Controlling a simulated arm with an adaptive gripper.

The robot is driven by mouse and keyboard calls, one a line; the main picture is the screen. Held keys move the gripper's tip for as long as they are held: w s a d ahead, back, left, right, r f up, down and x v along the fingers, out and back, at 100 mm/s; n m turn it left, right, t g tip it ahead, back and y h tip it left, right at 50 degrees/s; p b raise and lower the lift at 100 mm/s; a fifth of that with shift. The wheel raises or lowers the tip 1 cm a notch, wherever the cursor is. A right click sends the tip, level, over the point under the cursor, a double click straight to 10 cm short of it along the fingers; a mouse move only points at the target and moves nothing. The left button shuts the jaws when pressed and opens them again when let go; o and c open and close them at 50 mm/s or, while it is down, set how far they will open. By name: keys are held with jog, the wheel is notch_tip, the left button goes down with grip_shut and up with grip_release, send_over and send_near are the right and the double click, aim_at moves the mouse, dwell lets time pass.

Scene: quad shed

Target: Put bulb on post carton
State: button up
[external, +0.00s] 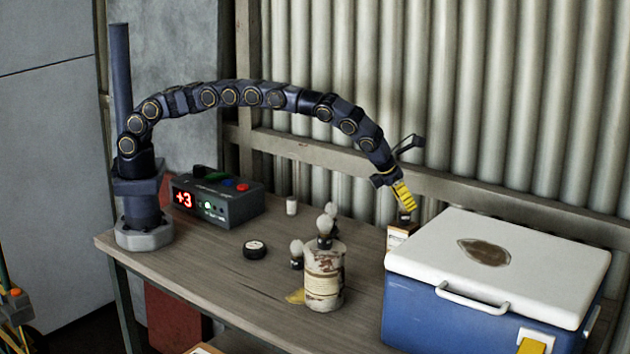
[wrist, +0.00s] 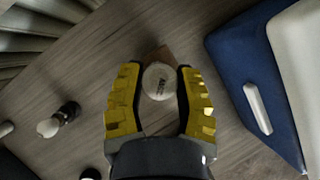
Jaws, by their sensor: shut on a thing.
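A bulb (wrist: 160,82) with a pale round top and printed letters sits between the yellow fingers of my gripper (wrist: 160,85). In the external view my gripper (external: 406,205) points down over the post carton (external: 399,238), and the bulb's dark base shows just below the fingertips. The carton is a small brown and white box beside the cooler. In the wrist view a brown corner of the carton (wrist: 157,55) shows behind the bulb. The bulb's base is at the carton's top; I cannot tell whether they touch. The cooler partly hides the carton.
A blue cooler (external: 430,322) with a white lid stands close to the right of the carton. A black round tin (external: 255,249) and a display box (external: 228,206) are further left. Corrugated wall behind.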

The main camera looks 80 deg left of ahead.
jog(key=shift+f, duration=0.1)
jog(key=o, duration=1)
jog(key=v, duration=1.2)
jog(key=s+a+r+n+g+y, duration=0.15)
jog(key=s+a+r+n, duration=0.25)
jog(key=s+a+n, duration=0.5)
jog(key=s+a+r+n+g, duration=0.2)
jog(key=s+a+r+n, duration=0.1)
jog(key=s+a+n, duration=0.65)
jog(key=s+a+f+n+g, duration=0.1)
jog(key=s+a+n, duration=0.1)
jog(key=s+n, duration=0.3)
jog(key=s+a+n+g+h, duration=0.1)
jog(key=s+n, duration=0.4)
jog(key=s, duration=0.8)
jog(key=s+a+f+n+g+h, duration=0.1)
jog(key=s+a+n+g, duration=0.1)
jog(key=s+n, duration=0.4)
jog(key=shift+s+a+f, duration=0.15)
jog(key=shift+s+f, duration=0.05)
jog(key=shift+s, duration=0.55)
jog(key=shift+s+a+f, duration=0.15)
jog(key=shift+s+f, duration=0.05)
jog(key=shift+s, duration=0.5)
